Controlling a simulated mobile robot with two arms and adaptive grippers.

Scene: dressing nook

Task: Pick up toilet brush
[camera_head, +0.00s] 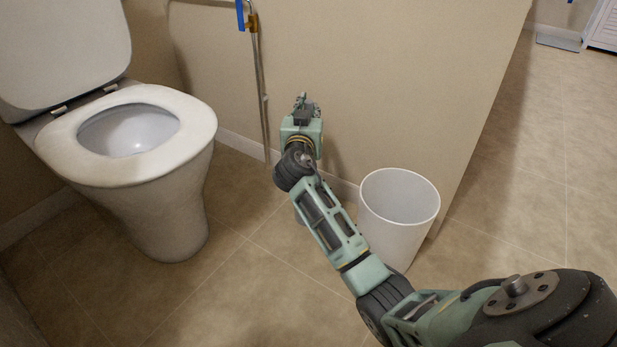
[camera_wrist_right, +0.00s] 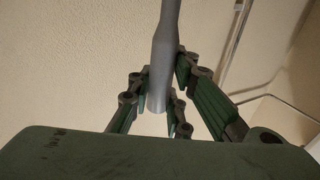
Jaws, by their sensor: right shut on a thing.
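The grey handle of the toilet brush (camera_wrist_right: 165,45) stands between the fingers of my right gripper (camera_wrist_right: 158,98) in the right wrist view. The fingers are shut on the handle near its rounded end. In the head view my right gripper (camera_head: 304,103) is in front of the beige wall, between the toilet and the white bin. My own arm hides most of the brush there, so I cannot tell whether its head is clear of the floor. My left gripper is not in view.
The white toilet (camera_head: 185,180) with its lid up stands at the left. An empty-looking white bin (camera_head: 382,240) stands right of my forearm. A metal pipe with a blue valve handle (camera_head: 240,14) runs down the wall. Tiled floor (camera_head: 240,295) is clear in front.

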